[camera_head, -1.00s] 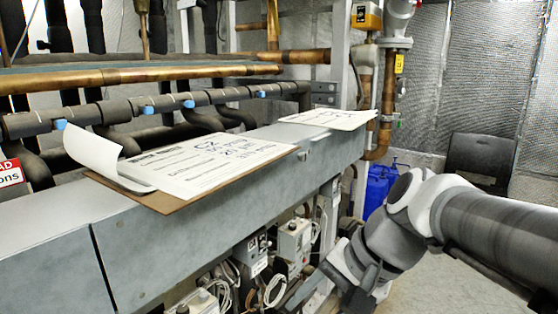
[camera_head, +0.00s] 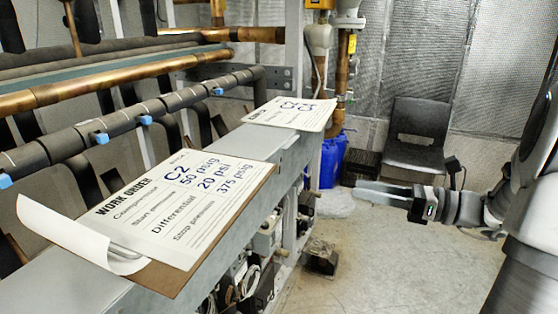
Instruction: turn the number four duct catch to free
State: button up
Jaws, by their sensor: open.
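The long grey duct (camera_head: 246,146) runs from the lower left to the back, with paperwork lying on its lid. I cannot make out a numbered catch on it; the clipboard and papers cover much of the lid. My gripper (camera_head: 360,190) is at the right, apart from the duct, over the open floor. Its fingers point left, and it is open with nothing seen in it.
A clipboard with a work order (camera_head: 165,205) lies on the near lid and a second sheet (camera_head: 292,112) farther back. Copper pipes (camera_head: 110,76) run behind. Blue containers (camera_head: 330,160) and a dark chair (camera_head: 414,140) stand beyond. Floor at right is clear.

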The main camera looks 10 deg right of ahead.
aim_at(280, 170)
jog(key=b+x, duration=0.1)
jog(key=x, duration=1.6)
jog(key=shift+w+b, duration=0.1)
jog(key=shift+b, duration=0.25)
jog(key=shift+d, duration=0.1)
grip_shut()
